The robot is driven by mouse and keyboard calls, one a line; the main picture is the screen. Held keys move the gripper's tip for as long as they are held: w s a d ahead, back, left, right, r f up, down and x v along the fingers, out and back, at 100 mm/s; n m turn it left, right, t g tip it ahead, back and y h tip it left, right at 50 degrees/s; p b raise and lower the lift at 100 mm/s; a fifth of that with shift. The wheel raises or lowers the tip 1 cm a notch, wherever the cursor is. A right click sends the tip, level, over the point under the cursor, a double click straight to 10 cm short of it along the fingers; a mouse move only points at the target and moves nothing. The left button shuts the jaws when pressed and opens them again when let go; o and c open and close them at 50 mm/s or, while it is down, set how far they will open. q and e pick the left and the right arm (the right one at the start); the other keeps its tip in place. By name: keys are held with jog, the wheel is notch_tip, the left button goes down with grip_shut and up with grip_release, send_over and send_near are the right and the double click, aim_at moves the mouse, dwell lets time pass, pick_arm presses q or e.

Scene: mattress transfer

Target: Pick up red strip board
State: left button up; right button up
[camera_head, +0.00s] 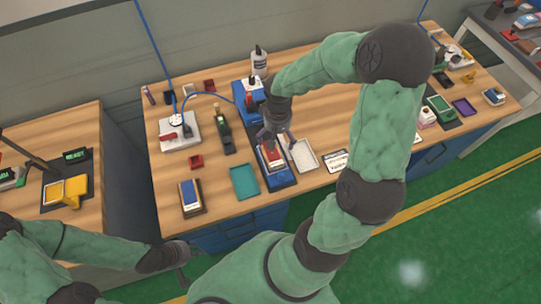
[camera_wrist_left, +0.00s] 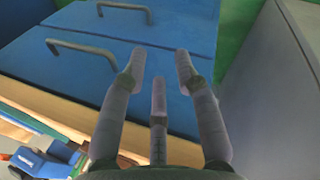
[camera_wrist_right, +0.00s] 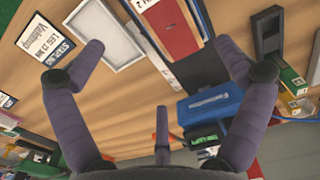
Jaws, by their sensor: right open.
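The red strip board (camera_head: 270,155) lies in a dark-framed blue holder (camera_head: 281,180) on the middle workbench. In the right wrist view the red board (camera_wrist_right: 168,28) shows near the top, with a white part beside it. My right gripper (camera_head: 275,138) is open above the board's far end and partly covers it in the head view. In the right wrist view its fingers (camera_wrist_right: 160,65) are spread with nothing between them. My left gripper (camera_head: 184,264) is in front of the bench. Its fingers (camera_wrist_left: 158,70) are apart and empty, before blue drawers.
A white tray (camera_head: 314,155) lies right of the holder, and a teal tray (camera_head: 232,182) lies left. A blue box (camera_wrist_right: 213,106) stands behind the board. The bench's blue drawers (camera_wrist_left: 130,70) face my left gripper. Bare wood (camera_head: 215,180) shows left of the teal tray.

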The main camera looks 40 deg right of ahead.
jog(key=b, duration=0.1)
send_over(275, 152)
jog(key=f, duration=0.4)
jog(key=shift+s+d+f, duration=0.2)
jog(key=shift+f, duration=0.1)
jog(key=shift+w+a+f+b, duration=0.1)
jog(key=shift+f+b, duration=0.45)
jog(key=shift+f, duration=0.95)
jog(key=shift+w+a+f+b, duration=0.1)
jog(key=shift+f+b, duration=0.4)
jog(key=shift+f, duration=1)
jog(key=c, duration=1.1)
